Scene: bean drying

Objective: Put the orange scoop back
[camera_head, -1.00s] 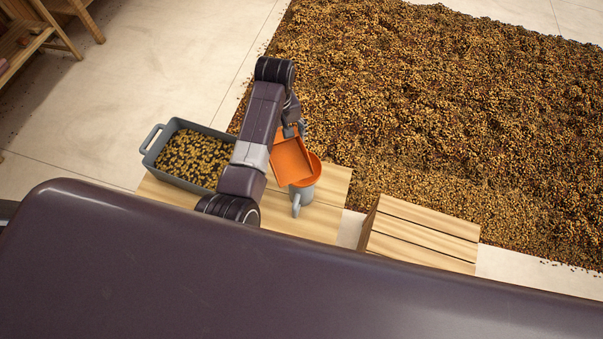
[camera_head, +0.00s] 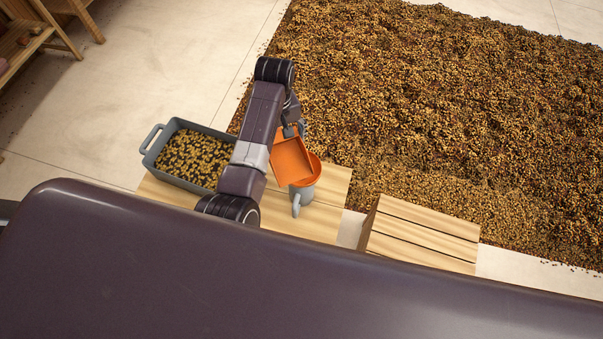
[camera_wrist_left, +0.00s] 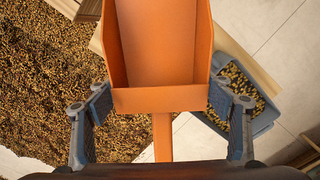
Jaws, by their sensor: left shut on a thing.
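The orange scoop (camera_head: 290,158) hangs below my left gripper (camera_head: 294,131), its open tray facing up in the head view. In the left wrist view the scoop (camera_wrist_left: 165,45) fills the upper middle, its handle pointing toward the palm, with a finger on each side. My left gripper is shut on the scoop. I cannot tell whether scoop and cup touch. My right gripper is not in view.
A grey tray of beans (camera_head: 164,174) stands left of my arm and also shows in the left wrist view (camera_wrist_left: 260,126). A slatted wooden crate (camera_head: 420,240) is to the right. A wide bed of beans (camera_head: 440,110) lies behind. Wooden shelving (camera_head: 28,42) is at the far left.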

